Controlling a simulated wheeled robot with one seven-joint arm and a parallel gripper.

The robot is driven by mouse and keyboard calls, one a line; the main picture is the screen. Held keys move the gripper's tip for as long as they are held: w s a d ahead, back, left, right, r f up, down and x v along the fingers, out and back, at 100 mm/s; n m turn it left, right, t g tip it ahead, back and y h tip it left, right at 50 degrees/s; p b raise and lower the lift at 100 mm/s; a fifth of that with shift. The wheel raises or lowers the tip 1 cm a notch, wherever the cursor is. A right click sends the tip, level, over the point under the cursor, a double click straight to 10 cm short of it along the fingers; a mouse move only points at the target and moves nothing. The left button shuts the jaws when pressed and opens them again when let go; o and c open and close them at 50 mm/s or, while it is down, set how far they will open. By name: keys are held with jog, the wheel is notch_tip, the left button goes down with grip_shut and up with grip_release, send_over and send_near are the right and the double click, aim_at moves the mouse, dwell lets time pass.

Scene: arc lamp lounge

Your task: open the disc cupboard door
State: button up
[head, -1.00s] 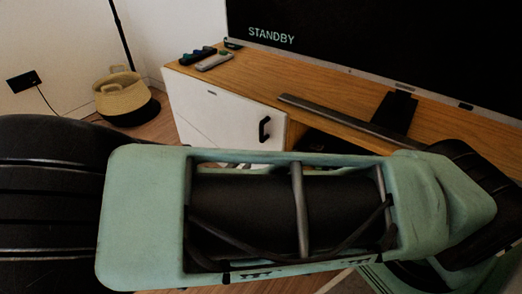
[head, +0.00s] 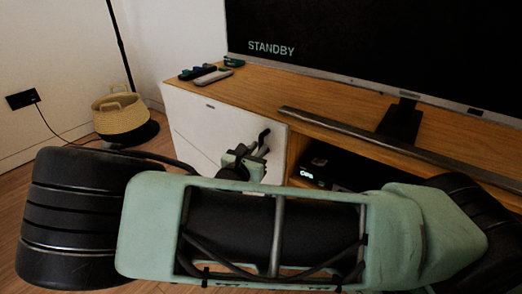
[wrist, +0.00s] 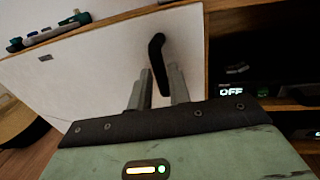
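The disc cupboard door (head: 205,125) is a white panel at the left end of the wooden TV console, and it looks shut. Its black bar handle (head: 264,138) is near the door's right edge. My gripper (head: 250,157) is at the handle, partly hidden behind my own arm in the head view. In the wrist view the handle (wrist: 156,55) stands upright ahead, and my two grey fingers (wrist: 157,78) are apart, one on each side of its lower end. I cannot tell whether either finger touches it.
Remotes (head: 212,76) lie on the console top (head: 270,93) at its left end. A TV (head: 380,45) and a long dark bar (head: 360,138) stand there too. An open shelf with a lit device (head: 312,172) is right of the door. A basket (head: 120,112) stands on the floor at left.

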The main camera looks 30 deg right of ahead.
jog(key=shift+b+x, duration=0.35)
jog(key=shift+x, duration=1.1)
grip_shut()
jog(key=shift+a, duration=0.1)
